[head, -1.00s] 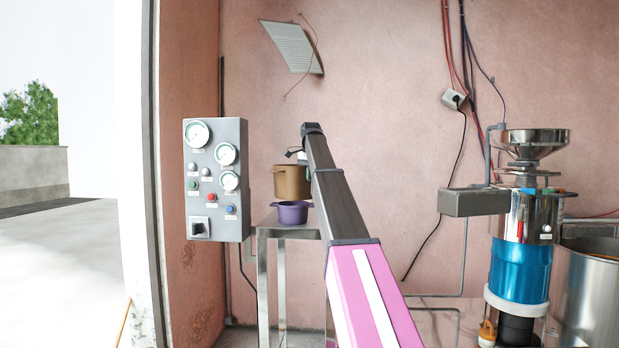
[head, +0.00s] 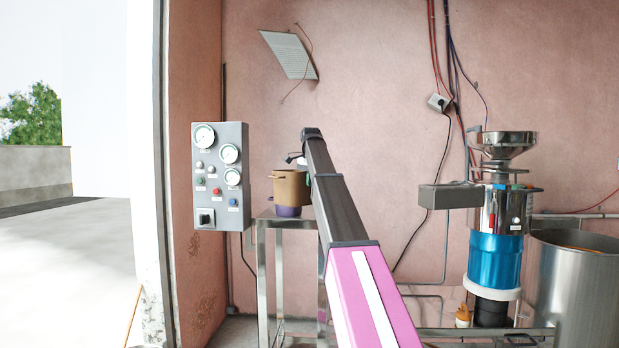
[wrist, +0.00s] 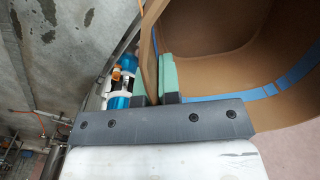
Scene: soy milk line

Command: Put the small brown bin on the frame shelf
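The small brown bin (head: 291,182) is upright in the head view, left of my arm. In the wrist view its inside (wrist: 225,85) shows, with a blue stripe. My gripper (wrist: 155,75) is shut on the bin's wall, one green-padded finger on each side. In the head view the gripper is mostly hidden behind my arm. A metal frame stand (head: 262,262) with a flat top is below the bin. A purple pot (head: 288,211) shows just under the bin, partly covered by it. I cannot tell the gap between bin and pot.
A grey gauge panel (head: 218,175) hangs left of the stand. A grinder with a blue body (head: 495,260) and a large steel pot (head: 578,290) stand at the right. A grey box (head: 449,197) juts out beside the grinder. Cables hang on the pink wall.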

